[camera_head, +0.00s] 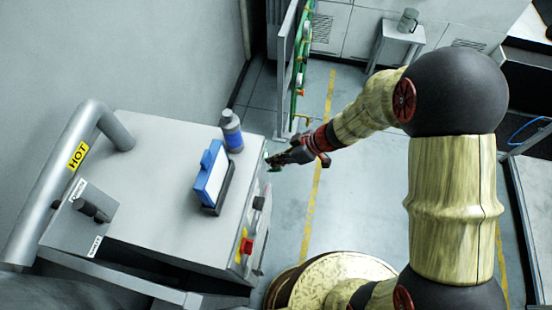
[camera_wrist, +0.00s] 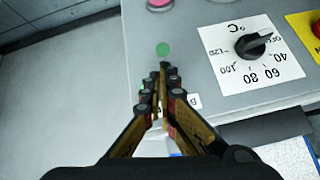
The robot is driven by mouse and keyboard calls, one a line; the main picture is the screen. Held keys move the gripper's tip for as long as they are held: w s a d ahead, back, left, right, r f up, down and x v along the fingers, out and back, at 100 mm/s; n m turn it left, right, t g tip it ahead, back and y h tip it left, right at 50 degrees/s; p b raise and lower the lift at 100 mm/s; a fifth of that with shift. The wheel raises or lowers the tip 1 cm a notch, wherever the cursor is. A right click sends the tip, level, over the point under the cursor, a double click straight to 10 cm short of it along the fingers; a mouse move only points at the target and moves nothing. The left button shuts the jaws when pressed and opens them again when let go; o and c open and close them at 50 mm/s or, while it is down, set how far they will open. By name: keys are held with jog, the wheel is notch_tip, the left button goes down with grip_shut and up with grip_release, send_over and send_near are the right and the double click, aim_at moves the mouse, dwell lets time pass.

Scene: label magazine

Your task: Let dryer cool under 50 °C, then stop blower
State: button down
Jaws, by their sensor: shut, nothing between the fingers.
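The dryer is a grey cabinet (camera_head: 165,150) at the left in the head view, with a pipe (camera_head: 62,170) labelled HOT. My gripper (camera_head: 270,162) is shut and empty by the cabinet's front side. In the wrist view, its fingertips (camera_wrist: 163,68) point at a round green button or lamp (camera_wrist: 162,49) on the grey panel, just below it in the picture; I cannot tell if they touch. A black dial knob (camera_wrist: 254,43) sits on a white °C scale; its pointer lies toward the OFF mark. A pink-red round button (camera_wrist: 160,4) is cut off at the top. I see no temperature readout.
On the cabinet top stand a blue-and-grey bottle (camera_head: 231,131) and a blue-framed board (camera_head: 211,175). A black lever (camera_head: 90,210) sits on a labelled plate. A yellow plate (camera_wrist: 305,22) borders the dial. Open floor (camera_head: 345,205) lies right of the cabinet.

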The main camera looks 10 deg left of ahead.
jog(key=shift+d+f+b, duration=0.1)
jog(key=shift+f+b, duration=0.15)
jog(key=shift+b, duration=0.65)
